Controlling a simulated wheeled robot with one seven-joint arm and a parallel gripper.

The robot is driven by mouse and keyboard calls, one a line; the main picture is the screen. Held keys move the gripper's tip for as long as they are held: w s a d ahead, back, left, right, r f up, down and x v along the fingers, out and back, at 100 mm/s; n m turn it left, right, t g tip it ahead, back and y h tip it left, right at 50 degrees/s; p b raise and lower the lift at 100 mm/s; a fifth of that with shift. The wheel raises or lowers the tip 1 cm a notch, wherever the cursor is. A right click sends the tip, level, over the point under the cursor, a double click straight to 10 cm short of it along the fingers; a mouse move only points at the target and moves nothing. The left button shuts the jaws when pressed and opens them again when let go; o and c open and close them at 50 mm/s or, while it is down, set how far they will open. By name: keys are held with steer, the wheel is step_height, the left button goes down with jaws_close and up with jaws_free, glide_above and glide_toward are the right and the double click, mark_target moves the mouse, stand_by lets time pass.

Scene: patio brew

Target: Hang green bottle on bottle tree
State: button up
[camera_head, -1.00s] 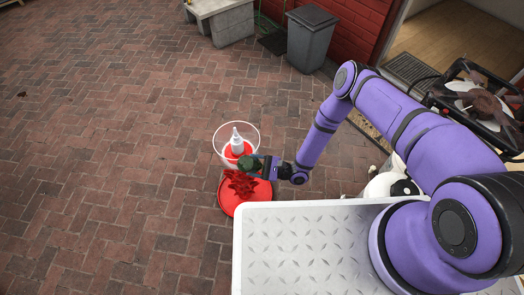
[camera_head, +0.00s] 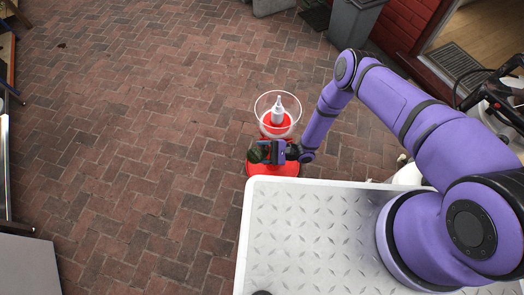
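My gripper (camera_head: 266,152) is at the centre of the head view, just beyond the edge of my white deck. A dark green bottle (camera_head: 256,155) shows at its fingertips, and the gripper appears shut on it. A red round base (camera_head: 287,170), apparently of the bottle tree, is below and behind the gripper. From this angle I cannot tell whether the bottle touches the tree.
A grey bin (camera_head: 353,20) stands at the back. Shelving (camera_head: 6,140) and a grey surface (camera_head: 28,262) are at the left edge. The brick paving between is clear.

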steer(key=shift+w+d+f, duration=0.25)
steer(key=shift+w+f, duration=0.55)
steer(key=shift+f, duration=0.35)
steer(key=shift+w+d+f, duration=0.2)
steer(key=shift+w+f, duration=0.6)
steer(key=shift+f, duration=0.3)
steer(key=o, duration=1.1)
steer(key=shift+d, duration=0.1)
steer(key=v, duration=1)
steer(key=shift+d, duration=0.3)
